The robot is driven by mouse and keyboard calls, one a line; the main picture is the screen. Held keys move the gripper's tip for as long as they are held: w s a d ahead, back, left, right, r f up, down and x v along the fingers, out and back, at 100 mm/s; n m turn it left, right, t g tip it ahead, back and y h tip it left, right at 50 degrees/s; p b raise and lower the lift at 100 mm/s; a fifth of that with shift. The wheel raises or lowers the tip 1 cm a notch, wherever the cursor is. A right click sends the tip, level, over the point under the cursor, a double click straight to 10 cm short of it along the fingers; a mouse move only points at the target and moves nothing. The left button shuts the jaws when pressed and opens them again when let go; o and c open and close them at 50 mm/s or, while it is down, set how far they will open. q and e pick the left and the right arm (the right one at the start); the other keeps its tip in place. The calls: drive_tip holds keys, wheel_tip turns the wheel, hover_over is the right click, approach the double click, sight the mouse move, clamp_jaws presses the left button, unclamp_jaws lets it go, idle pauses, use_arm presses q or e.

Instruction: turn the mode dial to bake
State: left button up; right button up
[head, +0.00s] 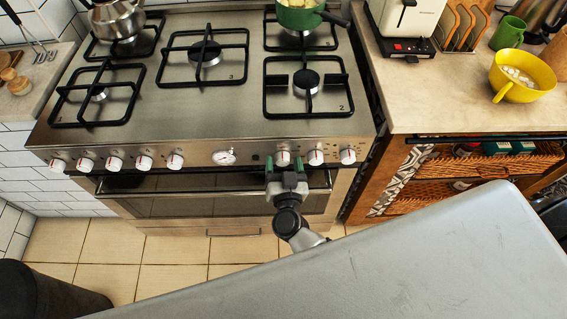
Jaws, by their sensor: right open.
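The stove (205,137) has a row of white knobs with red marks along its front panel. Several sit left of a round clock-like gauge (224,157). To the gauge's right are the nearest knob (283,158), a middle knob (316,157) and an end knob (348,156). Which one is the mode dial, and its setting, cannot be read. My right gripper (284,164) is open, its green-tipped fingers appearing on either side of the nearest knob. Whether they touch it cannot be told. My left gripper is not in view.
The oven door handle (210,193) runs below the knobs, close to my right gripper. A green pot (300,17) and a metal pot (118,20) stand on the back burners.

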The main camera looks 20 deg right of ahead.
drive_tip(key=c, duration=0.9)
drive_tip(key=shift+m, duration=0.4)
drive_tip(key=shift+f+m, duration=0.1)
drive_tip(key=shift+m, duration=0.8)
drive_tip(key=m+b, duration=0.1)
drive_tip(key=m, duration=0.2)
drive_tip(key=shift+m, duration=0.3)
drive_tip(key=m+b, duration=0.1)
drive_tip(key=m, duration=0.4)
drive_tip(key=shift+f+m+h+b, duration=0.1)
drive_tip(key=shift+m+h+b, duration=0.2)
drive_tip(key=shift+m+b, duration=0.1)
